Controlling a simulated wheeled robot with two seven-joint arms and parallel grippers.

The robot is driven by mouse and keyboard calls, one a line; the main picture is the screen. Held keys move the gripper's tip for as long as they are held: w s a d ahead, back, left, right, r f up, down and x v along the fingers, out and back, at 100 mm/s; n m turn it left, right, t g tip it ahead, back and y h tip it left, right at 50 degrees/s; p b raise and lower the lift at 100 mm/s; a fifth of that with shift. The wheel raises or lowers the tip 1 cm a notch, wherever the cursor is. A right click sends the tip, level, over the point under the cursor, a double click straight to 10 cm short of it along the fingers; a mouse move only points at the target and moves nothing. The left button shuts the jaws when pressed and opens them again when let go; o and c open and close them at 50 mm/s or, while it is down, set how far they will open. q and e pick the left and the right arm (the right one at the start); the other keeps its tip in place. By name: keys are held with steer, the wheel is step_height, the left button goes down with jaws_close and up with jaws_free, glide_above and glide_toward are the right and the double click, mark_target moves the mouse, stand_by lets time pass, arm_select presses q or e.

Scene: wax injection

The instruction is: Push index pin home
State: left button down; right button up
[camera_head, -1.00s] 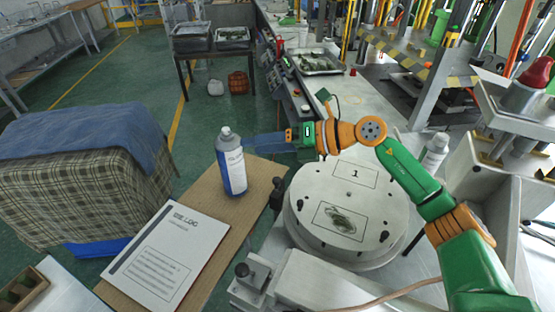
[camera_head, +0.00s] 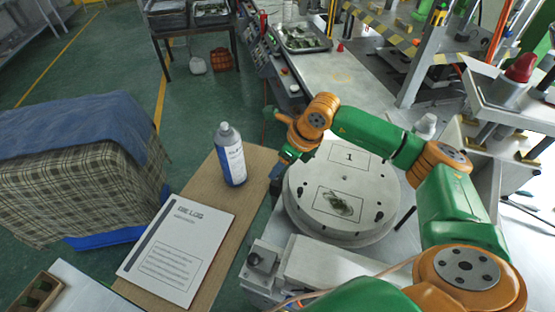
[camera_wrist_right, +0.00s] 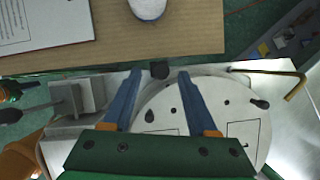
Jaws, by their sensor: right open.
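The index pin's dark knob (camera_wrist_right: 159,69) shows at the edge of the round plate in the right wrist view. My right gripper (camera_wrist_right: 159,76) is open, its two blue fingers apart on either side of the knob, with clear gaps. In the head view my right gripper (camera_head: 277,177) points down at the plate's left edge and hides the knob. The round pale plate (camera_head: 308,205) carries a panel marked 1 and another with a dark greenish patch. How far the pin is in cannot be told. My left gripper is not seen.
A grey clamp block (camera_head: 262,260) stands near the plate. A bent brass-coloured rod (camera_wrist_right: 295,82) lies past the plate in the wrist view.

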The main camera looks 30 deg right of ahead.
steer(key=shift+w+f, duration=0.1)
steer(key=shift+f, duration=0.25)
steer(key=shift+w+a+f, duration=0.1)
steer(key=shift+w+f, duration=0.15)
jaws_close()
stand_by(0.9)
step_height(320, 180, down, 2)
steer(key=b, duration=0.3)
steer(key=shift+s, duration=0.1)
steer(key=shift+s+r, duration=0.1)
steer(key=shift+r, duration=0.05)
jaws_free()
